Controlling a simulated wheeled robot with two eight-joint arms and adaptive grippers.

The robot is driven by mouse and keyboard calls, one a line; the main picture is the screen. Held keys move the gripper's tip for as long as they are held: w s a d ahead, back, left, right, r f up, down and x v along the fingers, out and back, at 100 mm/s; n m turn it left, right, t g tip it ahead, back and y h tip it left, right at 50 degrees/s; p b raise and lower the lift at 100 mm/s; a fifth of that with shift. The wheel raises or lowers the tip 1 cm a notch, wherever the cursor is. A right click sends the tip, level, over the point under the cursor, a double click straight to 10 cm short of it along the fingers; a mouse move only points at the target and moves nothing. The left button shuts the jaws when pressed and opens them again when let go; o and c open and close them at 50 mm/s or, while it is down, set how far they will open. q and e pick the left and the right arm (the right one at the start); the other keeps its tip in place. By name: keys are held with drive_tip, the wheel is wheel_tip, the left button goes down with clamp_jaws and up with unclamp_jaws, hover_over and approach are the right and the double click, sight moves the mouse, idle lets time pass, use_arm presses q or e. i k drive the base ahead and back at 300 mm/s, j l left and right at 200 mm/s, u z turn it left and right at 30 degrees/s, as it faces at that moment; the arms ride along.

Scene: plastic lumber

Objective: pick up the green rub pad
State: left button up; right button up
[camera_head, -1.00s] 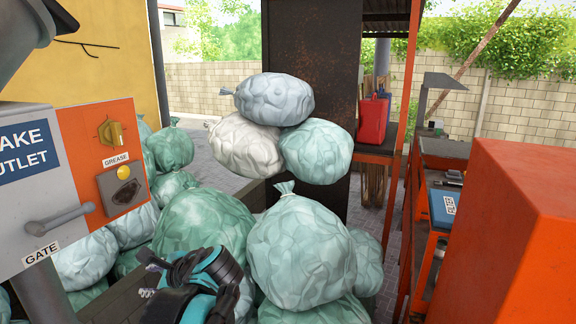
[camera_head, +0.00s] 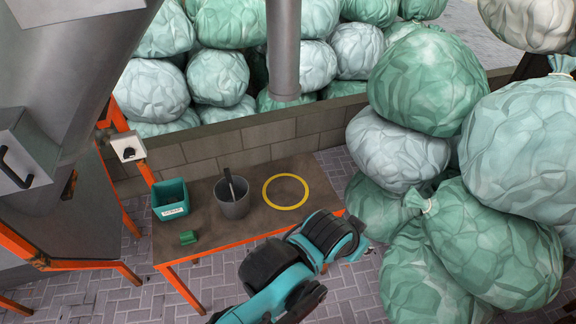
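The green rub pad (camera_head: 189,238) is a small green block lying on the brown top of the work table (camera_head: 240,228), near its front left edge. It sits in front of a teal bin (camera_head: 171,197) with a white label.
A grey bucket (camera_head: 233,196) with a stick in it and a yellow ring (camera_head: 286,191) are on the table. A block wall (camera_head: 240,146) runs behind it. Green bags (camera_head: 430,80) pile up on the right. Grey machinery (camera_head: 75,90) fills the left. The tabletop around the pad is clear.

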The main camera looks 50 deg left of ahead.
sight(188, 236)
drive_tip(key=u, duration=2.75)
